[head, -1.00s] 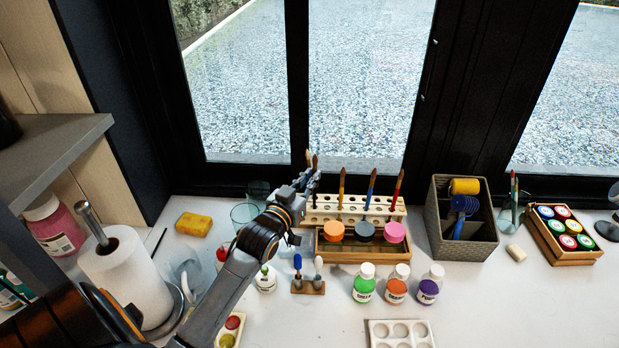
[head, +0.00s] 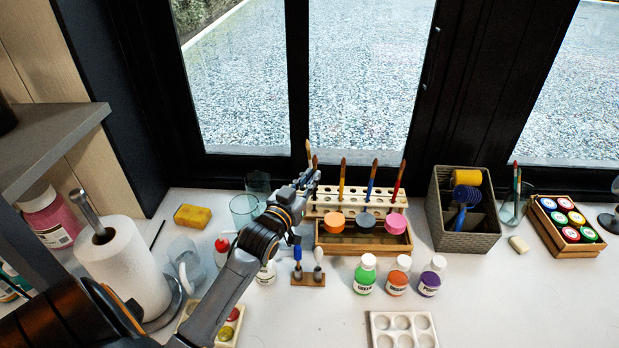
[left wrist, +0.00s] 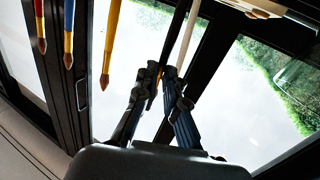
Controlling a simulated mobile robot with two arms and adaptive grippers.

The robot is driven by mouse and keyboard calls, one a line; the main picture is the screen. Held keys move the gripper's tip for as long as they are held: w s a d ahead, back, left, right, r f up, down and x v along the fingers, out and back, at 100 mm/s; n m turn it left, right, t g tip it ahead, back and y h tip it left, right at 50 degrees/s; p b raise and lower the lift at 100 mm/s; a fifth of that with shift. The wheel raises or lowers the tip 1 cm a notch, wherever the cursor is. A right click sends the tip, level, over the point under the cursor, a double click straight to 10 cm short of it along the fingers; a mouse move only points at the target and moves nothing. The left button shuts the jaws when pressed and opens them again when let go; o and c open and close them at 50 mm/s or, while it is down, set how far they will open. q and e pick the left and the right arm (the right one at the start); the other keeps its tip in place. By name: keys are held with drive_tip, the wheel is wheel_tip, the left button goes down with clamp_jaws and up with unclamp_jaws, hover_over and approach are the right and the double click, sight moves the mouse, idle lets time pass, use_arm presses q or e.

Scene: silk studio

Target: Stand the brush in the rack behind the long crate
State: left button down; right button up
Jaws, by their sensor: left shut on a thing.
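My left gripper (head: 308,182) is shut on a brush (head: 308,147) at the left end of the pale rack (head: 366,194). The brush is roughly upright, bristles up; its lower end is hidden behind my gripper. A second brush tip shows close beside it. In the left wrist view my fingers (left wrist: 165,78) close around a slim handle, with a dark and a pale handle close together there. The rack stands behind the long wooden crate (head: 362,250), which holds jars with orange, grey and pink lids. I cannot tell whether the brush is inside a hole. My right gripper is not in view.
Yellow (head: 342,180), blue (head: 373,180) and red (head: 399,180) brushes stand in the rack, right of my gripper. Glasses (head: 243,210) stand to its left. A small stand (head: 308,279) and paint bottles (head: 365,275) are in front. A grey basket (head: 465,240) is to the right.

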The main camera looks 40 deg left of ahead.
use_arm(q)
drive_tip(key=c, duration=1.4)
unclamp_jaws()
drive_tip(key=shift+o, duration=0.2)
wheel_tip(320, 180, up, 10)
drive_tip(key=shift+f, duration=0.1)
